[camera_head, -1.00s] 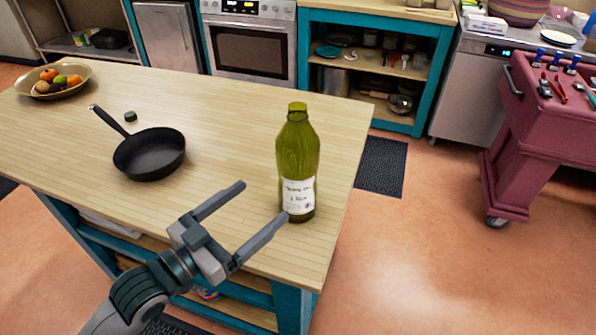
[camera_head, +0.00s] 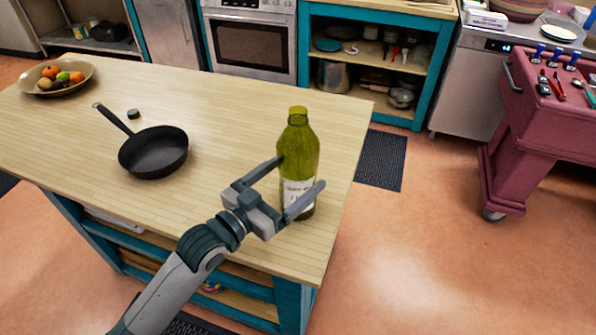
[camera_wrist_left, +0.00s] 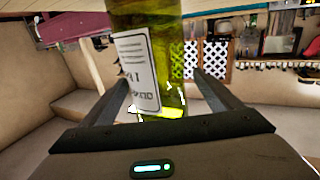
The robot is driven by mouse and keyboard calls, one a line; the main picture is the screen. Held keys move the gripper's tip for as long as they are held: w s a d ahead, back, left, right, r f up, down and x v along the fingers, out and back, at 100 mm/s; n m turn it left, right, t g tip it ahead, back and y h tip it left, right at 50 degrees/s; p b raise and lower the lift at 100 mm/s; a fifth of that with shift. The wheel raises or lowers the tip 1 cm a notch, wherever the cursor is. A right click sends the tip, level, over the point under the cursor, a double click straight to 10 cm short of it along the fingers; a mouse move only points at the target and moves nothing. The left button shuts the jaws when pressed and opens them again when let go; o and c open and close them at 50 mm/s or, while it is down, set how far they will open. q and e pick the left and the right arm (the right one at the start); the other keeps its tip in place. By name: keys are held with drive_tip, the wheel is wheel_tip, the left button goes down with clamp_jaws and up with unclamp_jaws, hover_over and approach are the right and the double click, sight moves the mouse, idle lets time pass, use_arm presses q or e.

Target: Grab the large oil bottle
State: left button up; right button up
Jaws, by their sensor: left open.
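The large oil bottle (camera_head: 298,150) is green glass with a white label. It stands upright near the right end of the wooden island. My left gripper (camera_head: 299,174) is open, with one finger on each side of the bottle's lower body in the head view. In the left wrist view the bottle (camera_wrist_left: 172,70) fills the space between the two open fingers (camera_wrist_left: 165,95); its ends run out of the frame or are hidden. I cannot tell whether either finger touches the glass. My right gripper is not in view.
A black frying pan (camera_head: 153,152), a small dark round item (camera_head: 134,114) and a fruit bowl (camera_head: 57,78) sit further left on the island (camera_head: 225,110). A red tool cart (camera_head: 545,130) stands on the floor at right. The island top behind the bottle is clear.

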use_arm(q)
drive_tip(key=p+x, duration=0.1)
drive_tip(key=x, duration=0.1)
drive_tip(key=r+p+x, duration=0.1)
drive_tip(key=x, duration=0.2)
drive_tip(key=shift+d, duration=0.2)
idle(0.5)
drive_tip(key=c, duration=1.2)
